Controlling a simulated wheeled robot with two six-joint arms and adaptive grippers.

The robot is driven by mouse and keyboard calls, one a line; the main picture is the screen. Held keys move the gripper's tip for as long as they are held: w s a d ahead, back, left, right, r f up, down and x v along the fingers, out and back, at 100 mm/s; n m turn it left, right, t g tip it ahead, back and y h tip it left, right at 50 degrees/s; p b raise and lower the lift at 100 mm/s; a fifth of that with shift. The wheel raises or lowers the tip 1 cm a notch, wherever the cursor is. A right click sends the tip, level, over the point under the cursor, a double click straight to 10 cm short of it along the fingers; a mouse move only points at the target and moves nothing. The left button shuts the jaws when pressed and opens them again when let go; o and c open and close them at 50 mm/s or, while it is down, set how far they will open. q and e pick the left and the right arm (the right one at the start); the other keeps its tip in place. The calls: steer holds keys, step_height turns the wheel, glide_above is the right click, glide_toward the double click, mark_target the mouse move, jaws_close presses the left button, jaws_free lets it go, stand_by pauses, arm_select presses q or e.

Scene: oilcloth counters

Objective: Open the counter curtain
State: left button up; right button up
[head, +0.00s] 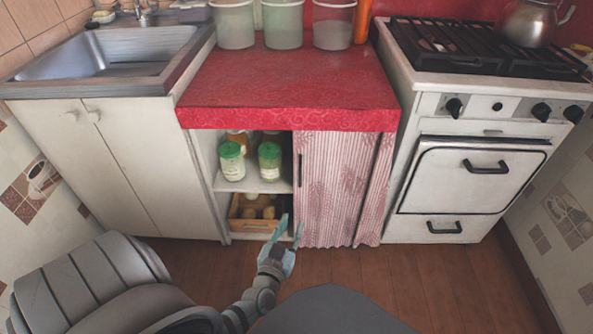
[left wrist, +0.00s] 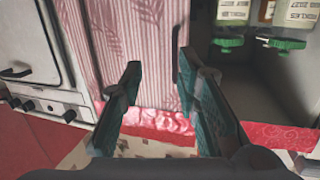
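The counter curtain (head: 335,190), pink and white striped with a red leaf pattern, hangs over the right part of the opening under the red counter. The left part of the opening is uncovered. A dark upright handle (head: 300,165) sits at the curtain's left edge. The left wrist view, which looks upside down, shows the curtain (left wrist: 130,55) and the handle (left wrist: 176,47) ahead of the fingers. My left gripper (head: 290,229) is open and empty, low in front of the curtain's left edge; its spread teal fingers show in the left wrist view (left wrist: 160,70). My right gripper is out of view.
Green-lidded jars (head: 232,163) stand on the shelf (head: 255,185), with a wooden crate (head: 240,224) below. A sink cabinet (head: 120,165) stands left and a white stove (head: 465,190) right. Canisters (head: 283,25) stand on the red counter (head: 290,85). Wooden floor (head: 370,275) lies in front.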

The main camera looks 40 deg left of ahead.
arm_select(q)
step_height(320, 180, up, 3)
steer(key=w+a+n+y, duration=0.1)
steer(key=w+a+y, duration=0.1)
steer(key=b, duration=0.4)
glide_toward(300, 177)
steer(key=shift+t, duration=0.3)
steer(key=x, duration=0.5)
steer(key=shift+w+a+f, duration=0.15)
steer(key=shift+a+f, duration=0.05)
steer(key=shift+f, duration=0.1)
steer(key=b+x, duration=0.1)
steer(key=x, duration=0.2)
steer(key=shift+w+a+r+b, duration=0.15)
steer(key=shift+w+a+b, duration=0.05)
steer(key=shift+w+b, duration=0.1)
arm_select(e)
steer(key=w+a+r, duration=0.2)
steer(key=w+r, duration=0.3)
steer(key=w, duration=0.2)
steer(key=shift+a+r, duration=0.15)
arm_select(q)
jaws_close()
